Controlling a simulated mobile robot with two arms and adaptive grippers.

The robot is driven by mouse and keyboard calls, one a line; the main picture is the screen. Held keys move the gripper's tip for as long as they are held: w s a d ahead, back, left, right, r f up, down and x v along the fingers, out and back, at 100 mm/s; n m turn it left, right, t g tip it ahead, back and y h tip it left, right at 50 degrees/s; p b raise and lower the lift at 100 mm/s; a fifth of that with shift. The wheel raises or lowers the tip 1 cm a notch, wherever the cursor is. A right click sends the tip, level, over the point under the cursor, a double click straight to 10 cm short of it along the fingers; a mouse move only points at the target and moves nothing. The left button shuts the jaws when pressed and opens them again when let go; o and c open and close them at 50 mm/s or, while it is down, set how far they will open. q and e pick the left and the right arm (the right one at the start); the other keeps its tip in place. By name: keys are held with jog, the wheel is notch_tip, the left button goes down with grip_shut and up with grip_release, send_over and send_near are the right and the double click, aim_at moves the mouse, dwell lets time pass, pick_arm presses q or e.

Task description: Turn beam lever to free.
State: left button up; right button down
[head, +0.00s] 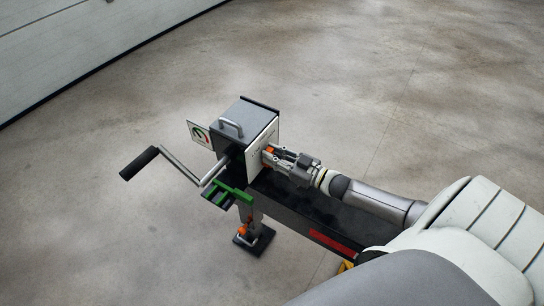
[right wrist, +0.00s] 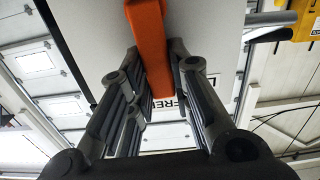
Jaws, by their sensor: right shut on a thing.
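The beam lever is an orange bar (right wrist: 148,38) on the white side plate of a grey box (head: 232,128) at the end of a dark beam (head: 310,206). My right gripper (head: 272,156) reaches in from the right and is at the plate. In the right wrist view its fingers (right wrist: 153,62) lie on both sides of the orange lever and are shut on it. Partly covered black lettering, reading like "FREE" (right wrist: 181,101), shows beside the lever on the plate. My left gripper is not in view.
A crank with a black grip (head: 139,163) sticks out to the left of the box. A green bracket (head: 226,196) sits below it, and a support leg with a black foot (head: 254,240) stands on the floor. The concrete floor around is clear. A pale wall or door (head: 75,40) is at upper left.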

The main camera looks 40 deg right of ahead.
jog(key=shift+d+m, duration=0.15)
jog(key=shift+m, duration=0.25)
jog(key=c, duration=1.3)
grip_release()
jog(key=v, duration=1.2)
